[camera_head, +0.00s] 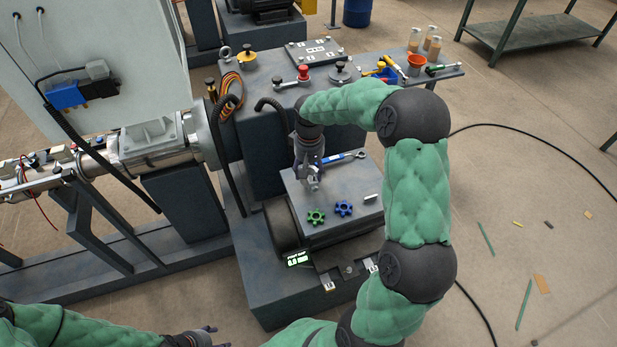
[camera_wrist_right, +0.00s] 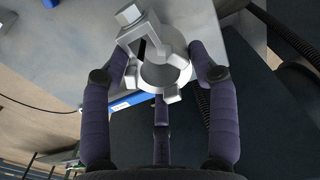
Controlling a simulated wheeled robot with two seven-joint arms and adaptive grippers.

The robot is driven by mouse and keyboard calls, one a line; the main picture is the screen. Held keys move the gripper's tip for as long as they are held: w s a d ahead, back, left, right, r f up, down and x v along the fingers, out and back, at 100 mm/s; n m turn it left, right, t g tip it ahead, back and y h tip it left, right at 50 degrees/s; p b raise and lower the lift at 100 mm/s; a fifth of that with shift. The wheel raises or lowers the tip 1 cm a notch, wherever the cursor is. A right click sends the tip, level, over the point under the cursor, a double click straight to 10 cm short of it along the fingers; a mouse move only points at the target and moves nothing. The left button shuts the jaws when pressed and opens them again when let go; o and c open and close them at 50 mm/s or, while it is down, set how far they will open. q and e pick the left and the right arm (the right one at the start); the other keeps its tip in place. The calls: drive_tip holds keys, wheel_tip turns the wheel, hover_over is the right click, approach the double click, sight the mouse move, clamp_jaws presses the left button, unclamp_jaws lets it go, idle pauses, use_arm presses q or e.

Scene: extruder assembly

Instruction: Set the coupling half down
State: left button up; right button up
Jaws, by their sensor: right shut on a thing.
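The coupling half (camera_wrist_right: 176,74) is a silver metal ring with jutting jaws. My right gripper (camera_wrist_right: 163,68) is shut on it, with dark purple fingers on either side. In the head view, my right gripper (camera_head: 311,172) points down over the grey top of the machine block (camera_head: 350,222), holding the coupling half (camera_head: 313,184) near its left side. I cannot tell whether the coupling half touches that surface. A green star-shaped piece (camera_head: 316,216) and a blue one (camera_head: 343,208) lie in front of it. My left gripper (camera_head: 212,335) is low at the bottom edge, away from the block.
The rear bench (camera_head: 352,87) holds tools and jars.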

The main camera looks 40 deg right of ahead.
wheel_tip(320, 180, down, 3)
drive_tip(key=shift+w+f+b, duration=0.15)
drive_tip(key=shift+f+b, duration=0.05)
drive_tip(key=shift+b, duration=0.2)
drive_tip(key=shift+a, duration=0.1)
drive_tip(key=o, duration=1.3)
wheel_tip(320, 180, up, 12)
drive_tip(key=p, duration=0.3)
